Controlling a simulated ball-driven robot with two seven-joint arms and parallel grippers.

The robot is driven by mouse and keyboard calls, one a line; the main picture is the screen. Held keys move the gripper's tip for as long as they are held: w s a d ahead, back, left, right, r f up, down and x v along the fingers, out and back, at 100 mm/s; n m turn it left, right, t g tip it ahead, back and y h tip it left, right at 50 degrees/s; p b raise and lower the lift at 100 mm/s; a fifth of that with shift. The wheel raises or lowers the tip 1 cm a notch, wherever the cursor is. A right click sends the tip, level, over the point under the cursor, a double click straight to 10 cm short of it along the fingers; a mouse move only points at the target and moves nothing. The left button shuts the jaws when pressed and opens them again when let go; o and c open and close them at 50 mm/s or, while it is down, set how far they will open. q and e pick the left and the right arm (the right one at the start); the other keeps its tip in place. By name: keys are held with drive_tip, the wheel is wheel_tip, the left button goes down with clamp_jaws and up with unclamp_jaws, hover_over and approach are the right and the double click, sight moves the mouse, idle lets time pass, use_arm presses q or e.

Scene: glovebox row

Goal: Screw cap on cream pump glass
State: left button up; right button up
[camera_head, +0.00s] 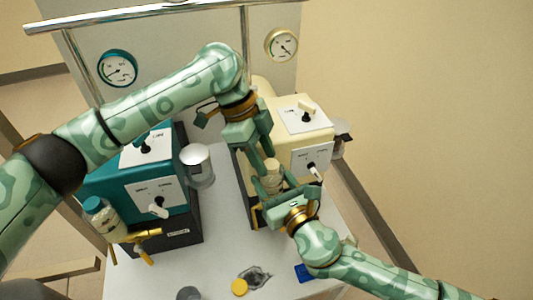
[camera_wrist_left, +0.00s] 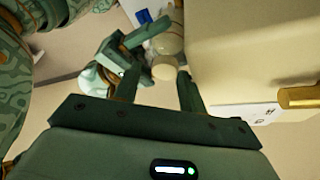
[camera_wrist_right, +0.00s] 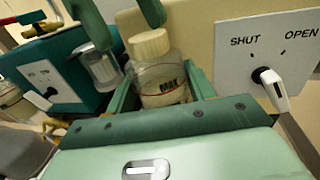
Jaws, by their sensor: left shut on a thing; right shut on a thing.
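My right gripper (camera_head: 282,190) is shut on the jar, with a finger on each side in the right wrist view. My left gripper (camera_head: 262,160) comes from above and is shut at the cap, which shows between its fingers in the left wrist view (camera_wrist_left: 163,68). In the head view the arms partly hide the jar.
A teal pump (camera_head: 125,185) stands to the left, with a teal-capped jar (camera_head: 100,215) and brass valve at its front. A yellow cap (camera_head: 240,287), a grey cloth (camera_head: 256,276) and a blue item (camera_head: 304,272) lie on the white tabletop (camera_head: 220,235).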

use_arm(q)
drive_tip(key=shift+w+a+f, duration=0.15)
drive_tip(key=shift+a+f, duration=0.35)
drive_tip(key=shift+a, duration=0.2)
drive_tip(key=shift+c, duration=1.4)
drive_tip(key=shift+r, duration=0.1)
drive_tip(key=shift+s+d+r, duration=0.1)
drive_tip(key=shift+s+d, duration=0.05)
drive_tip(key=shift+s, duration=0.1)
